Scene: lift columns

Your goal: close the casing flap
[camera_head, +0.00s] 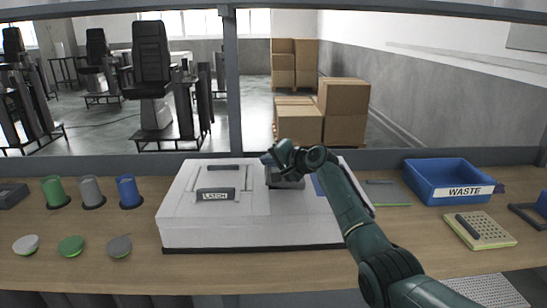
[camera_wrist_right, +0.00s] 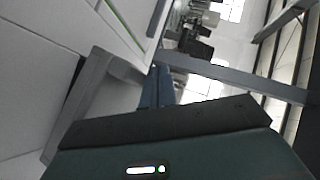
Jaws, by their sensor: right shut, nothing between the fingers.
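The white casing (camera_head: 250,232) stands on the bench in the middle of the head view. Its top left part carries a dark handle (camera_head: 226,167) and a dark piece labelled LATCH (camera_head: 215,195). A grey raised part (camera_head: 287,184) sits on the casing's top right of these; whether it is the flap I cannot tell. My right gripper (camera_head: 268,159) is shut and empty over the back of this grey part, which my arm partly hides. In the right wrist view the blue fingers (camera_wrist_right: 157,86) lie together beside a grey frame-like part (camera_wrist_right: 88,95); contact is unclear.
Green, grey and blue cups (camera_head: 128,191) and several round lids (camera_head: 71,246) are at left. A blue WASTE bin (camera_head: 447,182) and a pale perforated block (camera_head: 480,231) are at right.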

